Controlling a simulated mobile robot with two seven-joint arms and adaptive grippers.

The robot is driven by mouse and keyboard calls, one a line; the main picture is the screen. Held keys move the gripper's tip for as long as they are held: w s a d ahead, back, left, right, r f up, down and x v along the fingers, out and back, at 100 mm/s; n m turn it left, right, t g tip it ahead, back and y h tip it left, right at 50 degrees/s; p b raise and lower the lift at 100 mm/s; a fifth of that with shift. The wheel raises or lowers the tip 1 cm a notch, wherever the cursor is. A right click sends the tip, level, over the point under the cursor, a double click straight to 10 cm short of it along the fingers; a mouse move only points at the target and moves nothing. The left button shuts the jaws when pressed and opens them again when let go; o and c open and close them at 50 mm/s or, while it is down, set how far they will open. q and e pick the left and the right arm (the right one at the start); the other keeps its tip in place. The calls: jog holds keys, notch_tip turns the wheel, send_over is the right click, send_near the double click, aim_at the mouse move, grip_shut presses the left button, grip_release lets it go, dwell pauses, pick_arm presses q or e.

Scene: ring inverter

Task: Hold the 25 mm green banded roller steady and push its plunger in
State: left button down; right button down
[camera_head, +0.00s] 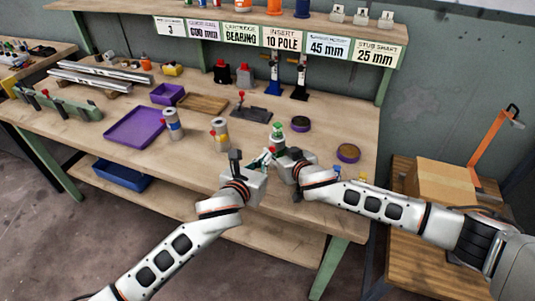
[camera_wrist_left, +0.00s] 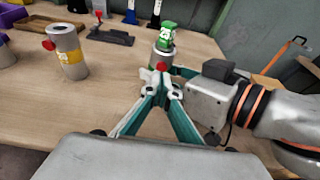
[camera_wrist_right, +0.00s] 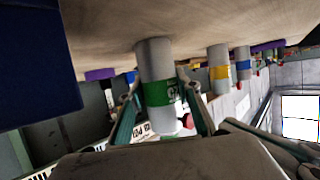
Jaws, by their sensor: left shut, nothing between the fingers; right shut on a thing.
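The green banded roller (camera_wrist_right: 160,92) is a grey cylinder with a green band and a red plunger (camera_wrist_right: 187,121). It stands on the table in the upside-down right wrist view. My right gripper (camera_wrist_right: 167,97) is shut around its band. In the left wrist view the roller's grey top (camera_wrist_left: 164,50) and red plunger (camera_wrist_left: 162,66) show just beyond my left gripper (camera_wrist_left: 161,82). That gripper is shut and empty, its tips close to the plunger. I cannot tell if they touch. In the head view my left gripper (camera_head: 266,158) and right gripper (camera_head: 282,155) meet near the table's front, mostly hiding the roller.
A yellow banded roller (camera_head: 219,135) and a blue banded roller (camera_head: 173,124) stand to the left. A purple tray (camera_head: 134,127) lies farther left.

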pick_arm(q)
jog(key=shift+w+d, duration=0.2)
jog(key=shift+w, duration=0.4)
jog(key=shift+w+d, duration=0.2)
jog(key=shift+w, duration=0.35)
pick_arm(e)
jog(key=shift+f, duration=0.1)
pick_arm(q)
jog(key=shift+w+d, duration=0.2)
jog(key=shift+w, duration=0.75)
pick_arm(e)
jog(key=shift+s+a, duration=0.1)
pick_arm(q)
jog(key=shift+s+a, duration=0.1)
jog(key=shift+s, duration=0.3)
send_near(271, 148)
jog(key=v, duration=0.3)
jog(key=f+v, duration=0.1)
jog(key=v, duration=0.1)
jog(key=shift+s+r, duration=0.1)
jog(key=shift+s, duration=0.3)
